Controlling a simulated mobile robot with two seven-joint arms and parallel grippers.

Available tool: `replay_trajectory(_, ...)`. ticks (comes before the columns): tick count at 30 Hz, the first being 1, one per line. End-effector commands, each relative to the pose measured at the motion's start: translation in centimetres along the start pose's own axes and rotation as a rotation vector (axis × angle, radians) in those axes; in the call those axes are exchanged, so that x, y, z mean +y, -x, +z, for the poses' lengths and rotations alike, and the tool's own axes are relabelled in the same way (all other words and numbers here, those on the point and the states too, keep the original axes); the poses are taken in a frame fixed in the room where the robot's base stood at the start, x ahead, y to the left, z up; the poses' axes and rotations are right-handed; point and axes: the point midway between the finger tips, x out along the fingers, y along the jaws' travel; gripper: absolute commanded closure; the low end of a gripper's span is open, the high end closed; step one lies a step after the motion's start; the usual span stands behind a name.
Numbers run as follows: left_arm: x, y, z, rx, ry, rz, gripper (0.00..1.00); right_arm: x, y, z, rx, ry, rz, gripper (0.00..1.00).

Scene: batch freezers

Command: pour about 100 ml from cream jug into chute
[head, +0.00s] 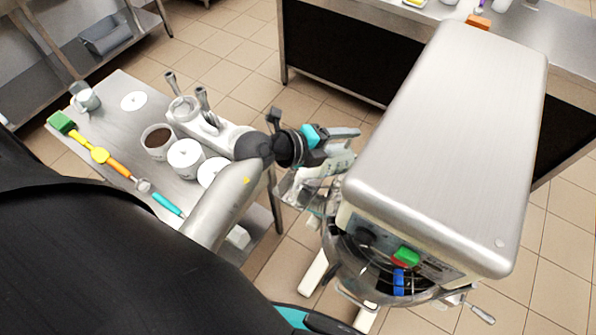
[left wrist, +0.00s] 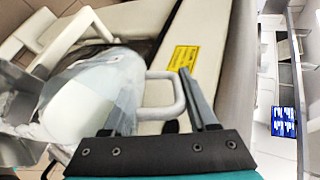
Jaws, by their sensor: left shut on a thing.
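My left gripper (head: 350,141) is at the left side of the batch freezer (head: 445,130), shut on the handle of the clear cream jug (head: 333,166). In the left wrist view the jug (left wrist: 105,80) has white cream in it, and its handle lies between the fingers (left wrist: 165,95). The jug looks tilted, but its spout is hard to make out. A steel piece that looks like the chute (left wrist: 20,105) is at the left edge of the wrist view, close to the jug. I cannot tell whether cream is flowing. My right gripper is not in view.
A steel cart (head: 115,95) on the left holds white tubs (head: 185,158), a tub of brown stuff (head: 157,140), a metal jug (head: 85,98) and coloured-handled tools (head: 100,155). A steel counter (head: 380,20) stands behind the freezer. Tiled floor lies between them.

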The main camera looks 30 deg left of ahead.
Motion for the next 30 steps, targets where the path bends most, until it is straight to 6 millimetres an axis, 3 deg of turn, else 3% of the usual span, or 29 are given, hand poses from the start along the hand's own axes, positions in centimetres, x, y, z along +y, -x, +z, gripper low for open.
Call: replay_trajectory(30,0.02,0.0,-0.01,-0.002,0.0,-0.075,1.0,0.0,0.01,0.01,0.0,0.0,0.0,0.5)
